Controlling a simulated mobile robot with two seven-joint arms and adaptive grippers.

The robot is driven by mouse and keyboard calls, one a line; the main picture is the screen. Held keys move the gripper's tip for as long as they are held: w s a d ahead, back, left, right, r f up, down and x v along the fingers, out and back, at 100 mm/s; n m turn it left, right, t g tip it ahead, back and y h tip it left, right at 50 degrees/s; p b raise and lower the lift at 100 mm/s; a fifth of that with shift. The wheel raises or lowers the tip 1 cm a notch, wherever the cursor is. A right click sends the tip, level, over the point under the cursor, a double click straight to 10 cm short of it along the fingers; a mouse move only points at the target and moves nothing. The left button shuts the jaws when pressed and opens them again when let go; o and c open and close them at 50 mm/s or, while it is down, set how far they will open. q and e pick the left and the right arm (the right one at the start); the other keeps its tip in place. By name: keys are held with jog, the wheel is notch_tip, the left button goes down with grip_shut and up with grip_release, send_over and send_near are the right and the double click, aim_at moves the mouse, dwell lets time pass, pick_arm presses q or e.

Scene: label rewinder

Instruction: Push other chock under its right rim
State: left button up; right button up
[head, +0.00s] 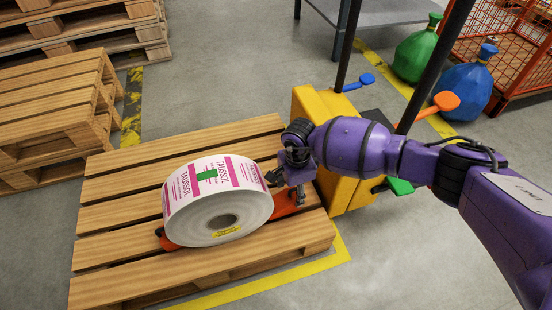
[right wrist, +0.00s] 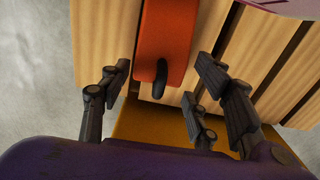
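A white label roll (head: 218,198) with magenta and green print stands on its rim on a wooden pallet (head: 100,215). One orange chock (head: 163,240) shows at the roll's lower left, mostly hidden by it. The other orange chock (head: 285,205) lies on the pallet at the roll's right; I cannot tell whether it touches the rim. My right gripper (head: 288,180) is low at this chock's outer end. In the right wrist view, its fingers (right wrist: 163,72) are spread on both sides of the orange chock (right wrist: 168,40) and its black loop, with visible gaps. My left gripper is out of view.
A yellow cart or machine base (head: 345,190) with dark posts and coloured levers stands close to the pallet's right edge, beside my right arm. Stacked pallets (head: 45,115) are at the left. Green (head: 415,52) and blue (head: 466,88) sacks stand at the upper right.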

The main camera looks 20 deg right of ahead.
jog(key=shift+o, duration=0.9)
notch_tip(320, 180, up, 12)
jog(key=shift+s, duration=0.1)
